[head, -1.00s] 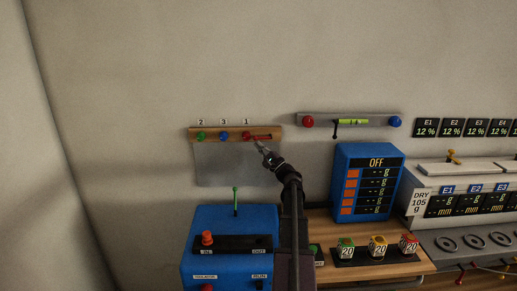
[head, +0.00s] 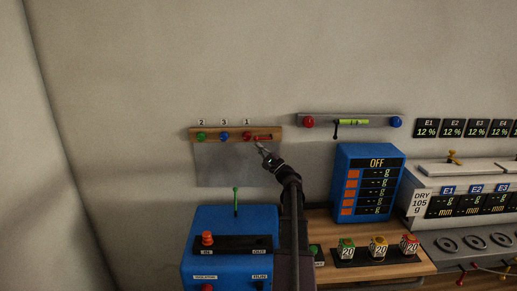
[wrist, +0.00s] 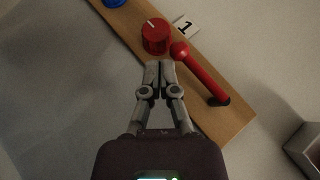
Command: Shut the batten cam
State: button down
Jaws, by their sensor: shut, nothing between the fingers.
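The wooden batten (head: 214,133) is fixed to the wall at the upper left, and it crosses the wrist view diagonally (wrist: 222,118). A red cam lever (head: 264,138) with a ball end lies along its right part; in the wrist view the lever (wrist: 203,75) slants from the ball by the red knob down to a dark pivot. The red knob (wrist: 155,38), marked 1, sits beside the ball. My gripper (wrist: 159,66) is shut and empty, its tips just below the red knob and left of the lever. In the head view my gripper (head: 259,146) is just below the batten; contact cannot be told.
Green (head: 200,136) and blue (head: 223,136) knobs sit left on the batten, above a grey panel (head: 222,168). A blue box with a green lever (head: 236,199) stands below. A grey rail (head: 380,118) and a blue display box (head: 368,180) are to the right.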

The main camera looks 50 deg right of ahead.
jog(key=s+a+f+b, duration=0.3)
jog(key=s+f+b, duration=0.1)
jog(key=f+b, duration=0.3)
jog(key=shift+a+f, duration=0.25)
jog(key=shift+f, duration=0.2)
dwell(0.8)
